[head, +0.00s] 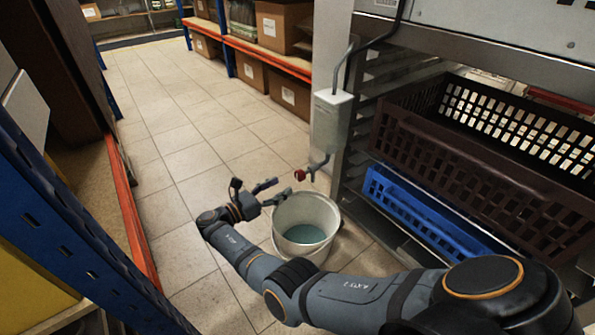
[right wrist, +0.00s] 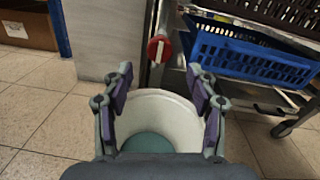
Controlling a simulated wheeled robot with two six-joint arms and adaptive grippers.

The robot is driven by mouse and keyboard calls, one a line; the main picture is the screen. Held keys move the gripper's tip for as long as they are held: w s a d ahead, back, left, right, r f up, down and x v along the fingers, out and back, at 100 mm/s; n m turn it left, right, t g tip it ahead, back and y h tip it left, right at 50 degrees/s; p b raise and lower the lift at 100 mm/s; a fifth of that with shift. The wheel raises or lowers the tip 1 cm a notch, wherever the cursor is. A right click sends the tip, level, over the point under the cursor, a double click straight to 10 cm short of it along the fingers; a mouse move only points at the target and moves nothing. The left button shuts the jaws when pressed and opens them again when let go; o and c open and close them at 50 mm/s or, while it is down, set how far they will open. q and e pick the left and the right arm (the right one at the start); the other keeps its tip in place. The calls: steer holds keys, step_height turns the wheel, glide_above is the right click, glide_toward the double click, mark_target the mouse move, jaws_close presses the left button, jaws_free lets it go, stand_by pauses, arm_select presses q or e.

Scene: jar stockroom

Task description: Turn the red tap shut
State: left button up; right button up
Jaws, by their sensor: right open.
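The red tap (head: 300,175) sits at the low end of a grey pipe that comes down from a grey box on the machine's side. It also shows as a round red handle in the right wrist view (right wrist: 159,49). A white bucket (head: 329,207) with bluish liquid in it stands on the floor below the tap. My right gripper (head: 280,191) is open and empty, over the bucket's left rim and left of the tap, apart from it. In the right wrist view its fingers (right wrist: 160,87) are spread, with the tap ahead beyond the fingertips. My left gripper is not seen.
The machine's rack holds a dark brown crate (head: 440,160) and a blue crate (head: 420,212), right of the tap. A blue and orange shelf (head: 127,215) runs along the left. Shelves with cardboard boxes (head: 284,27) stand behind. The tiled floor (head: 165,130) between is clear.

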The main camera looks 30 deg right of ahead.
mark_target(297, 177)
steer(key=d, duration=0.3)
steer(key=d+b, duration=0.1)
steer(key=d, duration=0.2)
steer(key=w+d+b, duration=0.1)
steer(key=d, duration=0.2)
steer(key=shift+d, duration=0.25)
steer(key=c, duration=1.2)
